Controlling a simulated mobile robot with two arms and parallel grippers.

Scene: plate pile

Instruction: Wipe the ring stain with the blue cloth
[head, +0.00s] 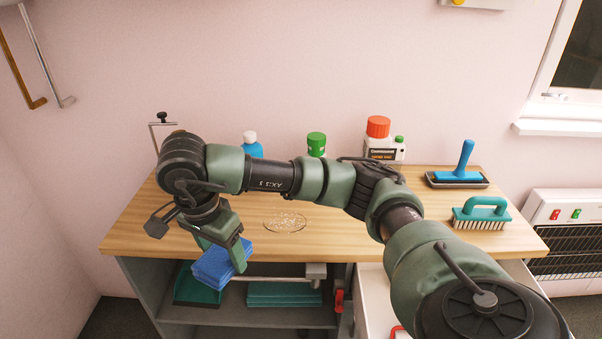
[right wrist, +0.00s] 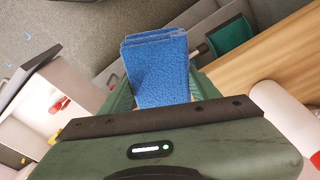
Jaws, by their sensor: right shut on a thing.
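The blue cloth (head: 213,268) is folded, and my right gripper (head: 224,256) is shut on it. The cloth hangs in front of the wooden worktop's front edge, left of the middle in the head view. In the right wrist view the cloth (right wrist: 157,68) sticks out between the green fingers. The cloth is apart from the stain. My left gripper is not in view.
Folded teal cloths (head: 284,294) lie on the shelf below.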

